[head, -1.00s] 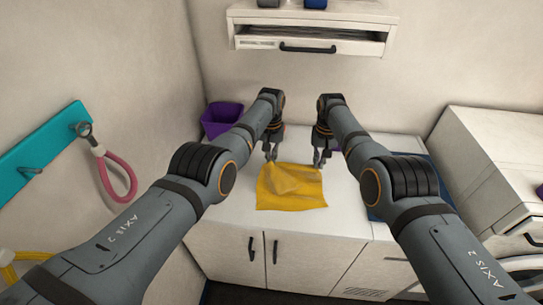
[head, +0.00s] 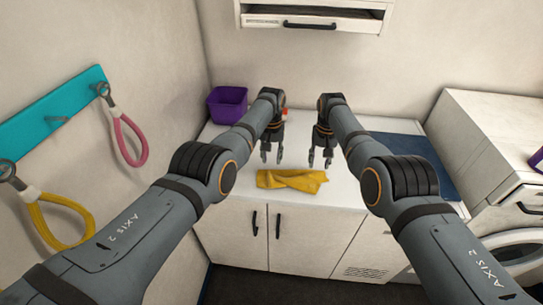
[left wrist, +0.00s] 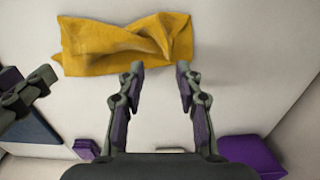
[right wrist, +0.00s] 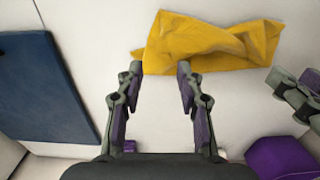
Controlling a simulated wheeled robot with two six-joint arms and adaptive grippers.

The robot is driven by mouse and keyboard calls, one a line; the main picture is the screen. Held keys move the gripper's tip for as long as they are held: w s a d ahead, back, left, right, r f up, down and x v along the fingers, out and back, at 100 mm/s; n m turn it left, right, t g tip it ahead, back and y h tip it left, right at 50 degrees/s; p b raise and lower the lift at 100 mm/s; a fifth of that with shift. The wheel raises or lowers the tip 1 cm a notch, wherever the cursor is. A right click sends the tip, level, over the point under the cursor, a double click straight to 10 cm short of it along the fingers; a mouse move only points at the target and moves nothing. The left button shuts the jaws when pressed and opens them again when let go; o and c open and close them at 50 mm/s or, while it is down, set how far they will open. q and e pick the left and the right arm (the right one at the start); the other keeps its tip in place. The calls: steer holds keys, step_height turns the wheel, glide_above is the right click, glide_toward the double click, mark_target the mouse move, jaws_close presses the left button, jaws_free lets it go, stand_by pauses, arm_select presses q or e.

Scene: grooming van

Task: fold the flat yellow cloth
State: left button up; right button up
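The yellow cloth (head: 291,180) lies folded over into a narrow, rumpled strip near the front edge of the white counter. It also shows in the left wrist view (left wrist: 110,42) and the right wrist view (right wrist: 205,42), with creases across it. My left gripper (head: 271,158) is open and empty, behind the cloth's left part and apart from it. My right gripper (head: 320,163) is open and empty, behind the cloth's right end. In the wrist views, both pairs of fingers (left wrist: 160,68) (right wrist: 160,68) point toward the cloth with nothing between them.
A purple bin (head: 228,104) stands at the counter's back left. A dark blue mat (head: 425,160) lies on the right of the counter. A drawer unit (head: 310,17) hangs on the wall above. Bare counter (head: 235,170) lies left of the cloth.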

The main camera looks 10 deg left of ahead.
arm_select(q)
steer(key=o, duration=0.5)
steer(key=shift+w+f, duration=0.35)
steer(key=shift+w, duration=0.1)
arm_select(e)
steer(key=o, duration=0.5)
steer(key=shift+w+f, duration=0.3)
steer(key=shift+w, duration=0.15)
arm_select(q)
steer(key=o, duration=0.3)
steer(key=shift+s+r, duration=0.2)
steer(key=shift+s, duration=0.05)
arm_select(e)
steer(key=o, duration=0.3)
steer(key=shift+s+r, duration=0.15)
steer(key=shift+s, duration=0.1)
arm_select(q)
steer(key=shift+o, duration=0.7)
arm_select(e)
steer(key=shift+o, duration=0.7)
arm_select(q)
steer(key=shift+o, duration=0.4)
steer(key=shift+w+f, duration=0.1)
arm_select(e)
steer(key=shift+o, duration=0.2)
steer(key=shift+w, duration=0.1)
